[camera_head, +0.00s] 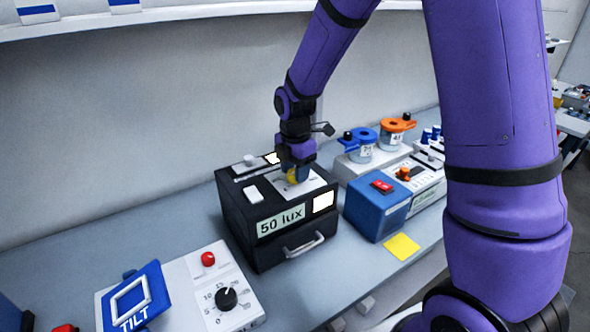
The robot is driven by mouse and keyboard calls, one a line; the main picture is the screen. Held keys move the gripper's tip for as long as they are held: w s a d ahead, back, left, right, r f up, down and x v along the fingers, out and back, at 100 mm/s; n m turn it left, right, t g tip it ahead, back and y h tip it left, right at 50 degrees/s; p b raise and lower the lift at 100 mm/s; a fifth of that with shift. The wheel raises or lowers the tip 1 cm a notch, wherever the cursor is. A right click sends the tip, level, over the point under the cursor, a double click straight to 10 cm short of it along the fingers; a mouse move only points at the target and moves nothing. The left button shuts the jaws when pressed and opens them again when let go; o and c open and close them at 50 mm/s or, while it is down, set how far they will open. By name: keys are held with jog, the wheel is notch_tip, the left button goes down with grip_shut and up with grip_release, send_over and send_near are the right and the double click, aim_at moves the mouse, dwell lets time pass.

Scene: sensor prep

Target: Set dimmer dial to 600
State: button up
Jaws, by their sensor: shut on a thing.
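The black box (238,219) stands on the bench, with a display (281,222) on its front that reads "50 lux". A yellow dial (291,177) sits on the box's top plate. My gripper (297,171) points down from above and is shut on the yellow dial. The gripper hides much of the dial, and its scale and pointer cannot be read.
A panel with a black knob (226,299) and red button (208,259) stands front left, beside a blue "TILT" plate (137,297). A blue box (376,207) stands close right, with a yellow note (402,246) before it. Blue (362,141) and orange (397,125) lidded jars stand behind.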

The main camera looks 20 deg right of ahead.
jog(key=m, duration=0.4)
jog(key=shift+m, duration=0.3)
jog(key=m, duration=0.4)
jog(key=shift+m, duration=0.3)
jog(key=m, duration=0.3)
jog(key=shift+m, duration=0.3)
jog(key=m, duration=0.4)
jog(key=shift+m, duration=0.3)
jog(key=m, duration=1.2)
jog(key=shift+m, duration=1.8)
